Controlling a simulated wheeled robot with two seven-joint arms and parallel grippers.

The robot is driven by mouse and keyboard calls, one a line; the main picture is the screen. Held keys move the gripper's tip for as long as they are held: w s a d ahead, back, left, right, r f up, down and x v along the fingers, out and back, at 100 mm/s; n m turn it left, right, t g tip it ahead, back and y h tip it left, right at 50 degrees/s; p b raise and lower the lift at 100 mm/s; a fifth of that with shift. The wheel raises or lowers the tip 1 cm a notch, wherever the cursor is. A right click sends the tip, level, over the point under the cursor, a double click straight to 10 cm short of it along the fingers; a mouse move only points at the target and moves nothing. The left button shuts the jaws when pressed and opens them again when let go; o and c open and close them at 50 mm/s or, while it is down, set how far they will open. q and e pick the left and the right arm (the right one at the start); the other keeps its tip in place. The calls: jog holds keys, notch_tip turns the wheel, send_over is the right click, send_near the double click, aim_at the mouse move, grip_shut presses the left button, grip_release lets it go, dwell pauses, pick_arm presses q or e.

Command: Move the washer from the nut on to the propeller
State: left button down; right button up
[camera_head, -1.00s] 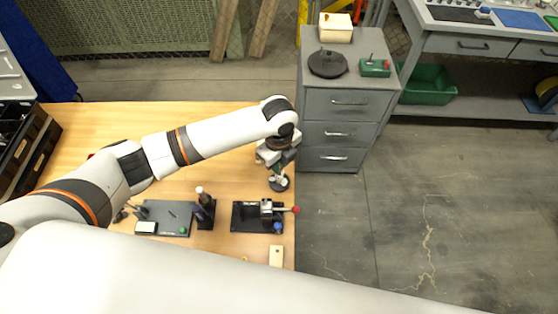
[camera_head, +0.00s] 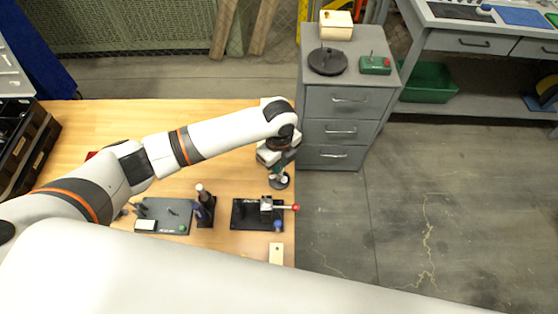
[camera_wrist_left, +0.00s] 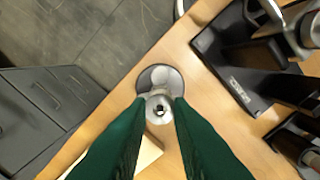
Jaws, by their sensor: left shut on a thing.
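My left gripper (camera_wrist_left: 160,104) has green fingers, and a pale metal ring with a hole, which looks like the washer (camera_wrist_left: 158,113), is held between their tips. Just beyond it in the left wrist view is a silvery bladed part, apparently the propeller (camera_wrist_left: 170,79), on a round dark base at the table's edge. The washer overlaps it there; I cannot tell whether they touch. In the head view the left gripper (camera_head: 278,168) is over this round base (camera_head: 279,182). I cannot make out the nut. My right gripper is not in view.
A black plate with a red-tipped clamp (camera_head: 247,217) lies nearby on the wooden table (camera_head: 85,118). A grey plate (camera_head: 176,222) and a dark upright holder (camera_head: 205,215) are left of it. A grey drawer cabinet (camera_head: 312,113) stands beyond the table's right edge.

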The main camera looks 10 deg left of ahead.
pick_arm(q)
jog(key=shift+f, duration=0.15)
jog(key=shift+f, duration=0.4)
jog(key=shift+f, duration=0.1)
jog(key=c, duration=1.2)
grip_release()
notch_tip(320, 180, up, 16)
jog(key=p, duration=0.4)
